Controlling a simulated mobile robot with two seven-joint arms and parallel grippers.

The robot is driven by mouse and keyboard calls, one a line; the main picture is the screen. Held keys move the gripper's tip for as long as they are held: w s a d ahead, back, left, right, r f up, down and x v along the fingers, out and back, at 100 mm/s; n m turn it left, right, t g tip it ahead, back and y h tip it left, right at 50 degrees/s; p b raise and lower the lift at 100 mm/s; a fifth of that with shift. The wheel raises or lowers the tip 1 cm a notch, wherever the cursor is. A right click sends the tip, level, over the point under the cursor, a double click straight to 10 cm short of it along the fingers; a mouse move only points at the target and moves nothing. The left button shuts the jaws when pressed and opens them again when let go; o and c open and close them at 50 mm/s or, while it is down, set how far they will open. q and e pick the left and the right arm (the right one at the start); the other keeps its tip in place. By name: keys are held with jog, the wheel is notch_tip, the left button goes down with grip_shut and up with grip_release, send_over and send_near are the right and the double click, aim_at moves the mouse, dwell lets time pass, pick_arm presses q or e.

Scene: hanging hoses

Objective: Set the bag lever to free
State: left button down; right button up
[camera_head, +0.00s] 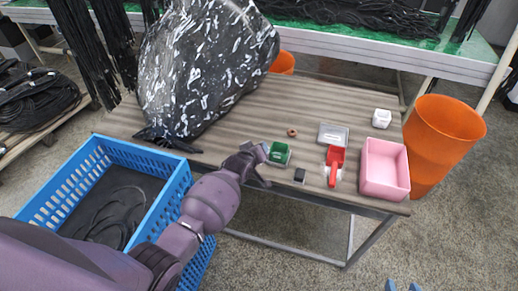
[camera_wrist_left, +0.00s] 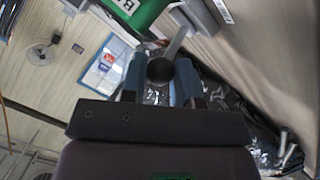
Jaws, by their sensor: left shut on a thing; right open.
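A small green lever box (camera_head: 279,153) stands near the front edge of the table. The lever's setting cannot be read. My right gripper (camera_head: 402,286) shows only two separate blue fingertips at the bottom edge, open and empty.
A red lever unit (camera_head: 335,166), a small black block (camera_head: 300,175), a grey box (camera_head: 333,134) and a pink bin (camera_head: 385,170) stand close right. A large dark plastic bag (camera_head: 205,70) fills the table's left. A blue crate (camera_head: 172,195) stands front left, an orange bin (camera_head: 440,140) right.

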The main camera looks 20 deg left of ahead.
pick_arm(q)
jog(key=c, duration=0.9)
grip_release()
jog(key=shift+o, duration=0.2)
jog(key=shift+s, duration=0.1)
jog(key=p+v, duration=0.2)
jog(key=v, duration=0.8)
jog(key=shift+s, duration=0.35)
pick_arm(e)
jog(key=shift+s+r, duration=0.2)
jog(key=shift+r, duration=0.6)
pick_arm(q)
jog(key=shift+a+r, duration=0.1)
pick_arm(e)
jog(key=shift+w, duration=0.1)
